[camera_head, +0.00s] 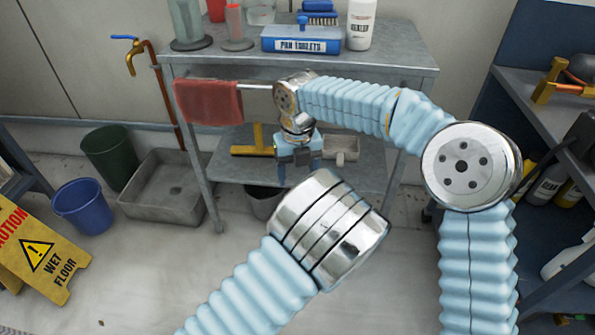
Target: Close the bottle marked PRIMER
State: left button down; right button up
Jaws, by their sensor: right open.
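I cannot read PRIMER on any bottle. A white bottle (359,30) with a small dark-lettered label stands upright at the back of the grey bench; its top is cut off by the picture's upper edge, so I cannot tell whether it is capped. My right gripper (298,168) is open and points down in front of the bench's front edge, below and left of that bottle. I see nothing between its fingers. My left arm comes in from the lower left to a metal joint; its gripper does not show.
Buckets and a yellow wet-floor sign (45,250) stand left. Shelves with more bottles (548,185) stand right.

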jog(key=shift+f, duration=0.1)
jog(key=shift+f, duration=3.9)
jog(key=shift+c, duration=0.3)
